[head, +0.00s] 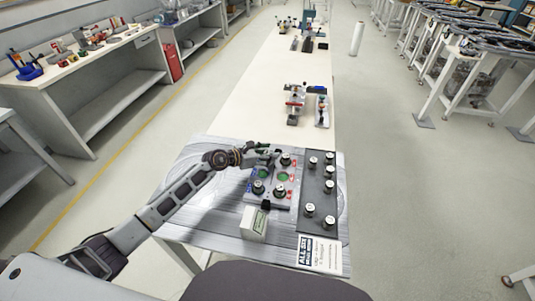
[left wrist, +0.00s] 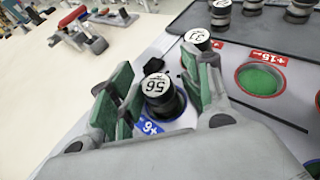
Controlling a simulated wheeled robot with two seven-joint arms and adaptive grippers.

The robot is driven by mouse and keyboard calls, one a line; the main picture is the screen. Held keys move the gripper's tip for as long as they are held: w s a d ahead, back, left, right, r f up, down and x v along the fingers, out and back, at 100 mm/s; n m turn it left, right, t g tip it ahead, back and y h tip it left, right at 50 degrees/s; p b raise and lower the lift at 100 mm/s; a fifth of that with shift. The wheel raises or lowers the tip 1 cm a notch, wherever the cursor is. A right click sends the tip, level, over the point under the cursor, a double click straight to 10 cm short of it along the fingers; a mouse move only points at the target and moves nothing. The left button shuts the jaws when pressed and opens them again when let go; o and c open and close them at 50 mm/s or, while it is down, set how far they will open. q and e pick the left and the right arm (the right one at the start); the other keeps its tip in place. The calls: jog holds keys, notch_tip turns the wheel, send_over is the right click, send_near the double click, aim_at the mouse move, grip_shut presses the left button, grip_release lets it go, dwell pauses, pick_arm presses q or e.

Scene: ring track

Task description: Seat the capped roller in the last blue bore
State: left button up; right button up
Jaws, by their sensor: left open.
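The bore plate (head: 270,202) has blue labels on its left and red labels on its right. A capped roller marked 56 (left wrist: 158,92) stands upright at the blue +6 bore in the left wrist view. My left gripper (head: 268,151) is open over the plate's far-left corner. Its green-padded fingers (left wrist: 165,90) stand on either side of that roller, with gaps visible. A roller marked 31 (left wrist: 198,40) stands beyond it. A red-labelled +15 bore (left wrist: 260,79) is empty with a green floor. I cannot tell the roller's seating depth. My right gripper is out of view.
A dark tray (head: 319,190) with several capped rollers lies right of the plate. A white box (head: 254,222) and a printed card (head: 318,254) are near the front. More fixtures (head: 305,103) stand farther along the bench, with clear bench top between.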

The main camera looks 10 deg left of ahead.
pick_arm(q)
jog(key=shift+s+a+f, duration=0.15)
jog(key=shift+s+f, duration=0.1)
jog(key=shift+f, duration=0.35)
jog(key=shift+w+r+p, duration=0.1)
jog(key=shift+r+p, duration=0.25)
jog(key=v, duration=0.4)
jog(key=shift+w+a+r, duration=0.1)
jog(key=shift+w+r, duration=0.05)
jog(key=shift+r, duration=0.05)
jog(key=shift+b+v, duration=0.3)
jog(key=shift+v, duration=2.05)
jog(key=v, duration=0.3)
jog(key=shift+r, duration=0.3)
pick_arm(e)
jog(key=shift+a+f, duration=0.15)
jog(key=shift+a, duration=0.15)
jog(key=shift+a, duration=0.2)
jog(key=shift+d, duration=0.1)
